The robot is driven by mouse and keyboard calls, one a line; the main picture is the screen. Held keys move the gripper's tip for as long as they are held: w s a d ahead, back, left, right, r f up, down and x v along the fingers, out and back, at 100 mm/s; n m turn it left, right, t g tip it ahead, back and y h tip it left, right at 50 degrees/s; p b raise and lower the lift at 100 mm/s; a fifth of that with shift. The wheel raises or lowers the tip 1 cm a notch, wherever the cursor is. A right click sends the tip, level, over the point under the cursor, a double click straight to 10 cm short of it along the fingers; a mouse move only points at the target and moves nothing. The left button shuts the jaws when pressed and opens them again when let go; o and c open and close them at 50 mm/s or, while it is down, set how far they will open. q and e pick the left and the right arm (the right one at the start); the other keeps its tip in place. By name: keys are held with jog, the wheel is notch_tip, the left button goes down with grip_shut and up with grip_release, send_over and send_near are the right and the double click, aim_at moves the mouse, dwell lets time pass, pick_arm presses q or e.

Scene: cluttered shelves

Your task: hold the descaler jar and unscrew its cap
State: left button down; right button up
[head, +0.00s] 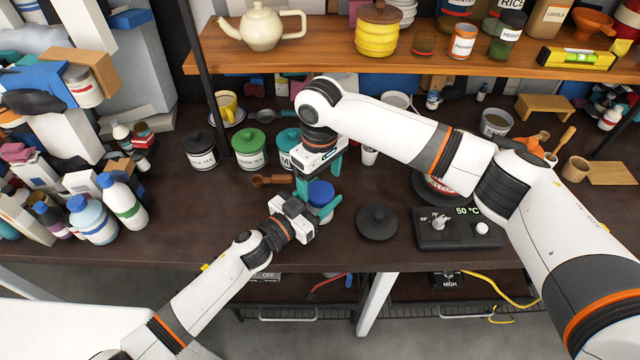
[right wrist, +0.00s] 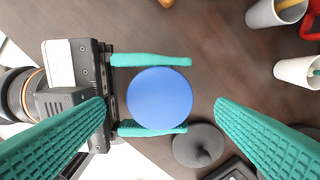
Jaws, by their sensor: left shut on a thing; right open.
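The descaler jar's round blue cap (head: 321,193) shows near the front of the dark counter, and fills the middle of the right wrist view (right wrist: 160,97). The jar body is mostly hidden below the cap and behind my grippers. My left gripper (head: 322,209) comes from the left and is shut on the jar; in the right wrist view its two teal fingers lie on opposite sides, just below the cap. My right gripper (head: 319,178) points down over the jar. It is open, with its fingers apart on either side of the cap and not touching it.
A black knobbed lid (head: 377,222) lies right of the jar, beside a hot plate control box (head: 458,228) reading 50 °C. Lidded canisters, including a green-lidded one (head: 249,149), stand behind. A wooden scoop (head: 274,180) lies near the jar. An upper shelf (head: 400,62) crosses the back.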

aim_at(321, 191)
jog(key=shift+r, duration=0.8)
jog(key=shift+c, duration=0.3)
notch_tip(321, 191, up, 3)
jog(key=m, duration=0.4)
jog(key=shift+f, duration=0.25)
notch_tip(321, 191, down, 8)
jog(key=shift+r, duration=0.25)
jog(key=shift+c, duration=0.5)
jog(key=c, duration=0.9)
jog(key=n, duration=0.3)
jog(key=shift+n, duration=0.4)
pick_arm(q)
jog(key=shift+a, duration=0.1)
pick_arm(e)
jog(key=shift+d, duration=0.1)
